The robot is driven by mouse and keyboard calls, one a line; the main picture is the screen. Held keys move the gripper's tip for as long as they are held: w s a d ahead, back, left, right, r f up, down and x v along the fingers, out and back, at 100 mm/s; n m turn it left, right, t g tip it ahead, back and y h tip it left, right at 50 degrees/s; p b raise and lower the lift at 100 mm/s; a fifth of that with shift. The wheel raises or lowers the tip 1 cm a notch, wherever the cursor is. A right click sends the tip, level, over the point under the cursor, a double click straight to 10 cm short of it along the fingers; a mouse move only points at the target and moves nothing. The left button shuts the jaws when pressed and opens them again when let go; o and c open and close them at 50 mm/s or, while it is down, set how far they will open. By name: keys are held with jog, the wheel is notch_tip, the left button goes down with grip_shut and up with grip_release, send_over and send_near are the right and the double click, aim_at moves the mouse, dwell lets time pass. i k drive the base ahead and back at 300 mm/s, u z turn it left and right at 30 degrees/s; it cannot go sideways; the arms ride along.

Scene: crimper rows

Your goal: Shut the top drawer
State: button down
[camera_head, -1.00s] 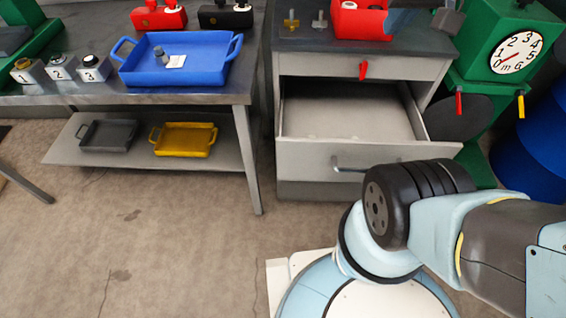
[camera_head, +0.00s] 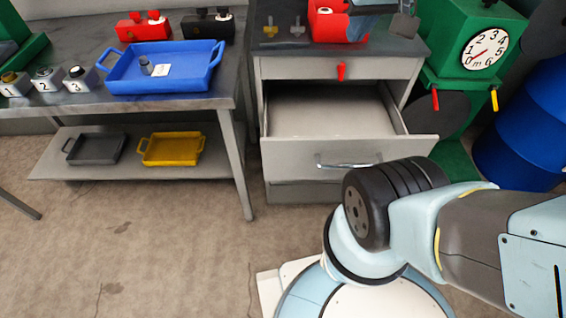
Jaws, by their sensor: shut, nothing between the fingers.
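The cabinet (camera_head: 263,110) has a narrow upper front (camera_head: 292,69) with a red handle (camera_head: 341,70); this front sits flush. Directly below it, a drawer (camera_head: 300,152) is pulled far out. Its inside looks empty, and its front carries a metal bar handle (camera_head: 348,165). My arm rises from my base at lower centre and leaves the picture at right. My black joint is close in front of the drawer's lower right in the picture; contact cannot be told. I cannot make out my gripper. Grey parts at the top edge are cut off and unclear.
A workbench (camera_head: 60,101) at left bears a blue tray (camera_head: 165,78); its lower shelf (camera_head: 50,169) bears a grey tray (camera_head: 95,148) and a yellow tray (camera_head: 172,149). A green machine with a dial (camera_head: 486,49) and blue barrel (camera_head: 520,125) stand right. Left floor is clear.

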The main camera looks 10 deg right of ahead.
aim_at(371, 129)
jog(key=k, duration=1.6)
jog(key=z, duration=0.9)
jog(key=i, duration=1.5)
jog(key=u, duration=0.05)
